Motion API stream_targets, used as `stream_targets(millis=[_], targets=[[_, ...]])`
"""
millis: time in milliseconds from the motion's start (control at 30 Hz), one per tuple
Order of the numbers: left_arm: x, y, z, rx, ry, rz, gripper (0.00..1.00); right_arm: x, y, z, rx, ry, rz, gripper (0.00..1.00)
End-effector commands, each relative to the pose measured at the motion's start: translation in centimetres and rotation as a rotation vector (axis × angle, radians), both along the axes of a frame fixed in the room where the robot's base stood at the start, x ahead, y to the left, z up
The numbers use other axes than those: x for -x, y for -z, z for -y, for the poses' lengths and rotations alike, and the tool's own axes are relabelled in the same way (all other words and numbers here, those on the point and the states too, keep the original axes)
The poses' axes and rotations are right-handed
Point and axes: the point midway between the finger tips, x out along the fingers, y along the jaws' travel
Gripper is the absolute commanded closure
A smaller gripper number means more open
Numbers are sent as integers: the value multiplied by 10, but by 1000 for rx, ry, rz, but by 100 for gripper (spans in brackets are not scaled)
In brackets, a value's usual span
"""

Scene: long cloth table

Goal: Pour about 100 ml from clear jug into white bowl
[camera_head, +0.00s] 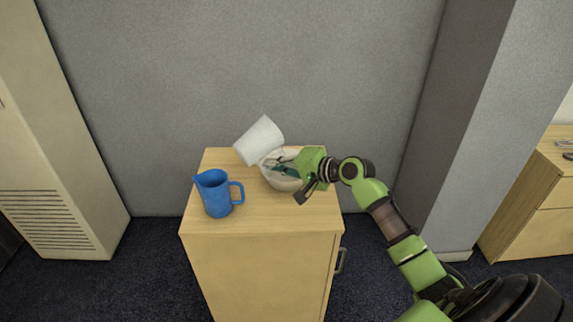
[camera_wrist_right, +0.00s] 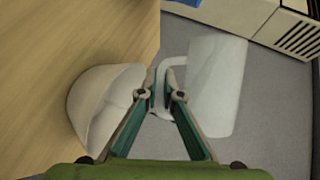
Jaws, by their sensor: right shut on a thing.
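The clear jug (camera_head: 260,141), whitish and see-through-looking, is held tilted at the back of the cabinet top, above and behind the white bowl (camera_head: 279,184). My right gripper (camera_head: 296,170) is shut on the jug's handle and hides part of the bowl. In the right wrist view the fingers (camera_wrist_right: 161,92) close on the handle, with the jug body (camera_wrist_right: 216,88) to the right and the bowl (camera_wrist_right: 98,108) to the left. I cannot make out any liquid or stream. My left gripper is not in view.
A blue jug (camera_head: 215,194) stands upright on the wooden cabinet (camera_head: 258,222), left of the bowl. The front of the cabinet top is clear. A grey wall (camera_head: 240,60) rises behind, and a grey pillar (camera_head: 465,120) stands at right.

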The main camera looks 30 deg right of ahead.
Motion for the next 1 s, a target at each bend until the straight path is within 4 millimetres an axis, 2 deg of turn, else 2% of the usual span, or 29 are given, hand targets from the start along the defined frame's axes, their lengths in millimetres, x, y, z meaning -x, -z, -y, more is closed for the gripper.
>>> stream_targets(millis=[433,467,500,600,700,767,1000], targets=[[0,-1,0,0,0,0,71,0,-3,-2,-1,-3,7,100],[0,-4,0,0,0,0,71,0,-6,-5,28,-5,9,100],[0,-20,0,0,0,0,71,1,-8,-1,100,-1,7,100],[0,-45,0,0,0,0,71,0,-11,5,243,0,16,100],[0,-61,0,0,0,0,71,0,-15,9,337,0,22,100],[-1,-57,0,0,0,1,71,0,-1,12,391,3,22,100],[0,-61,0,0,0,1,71,0,8,17,478,5,26,100]])
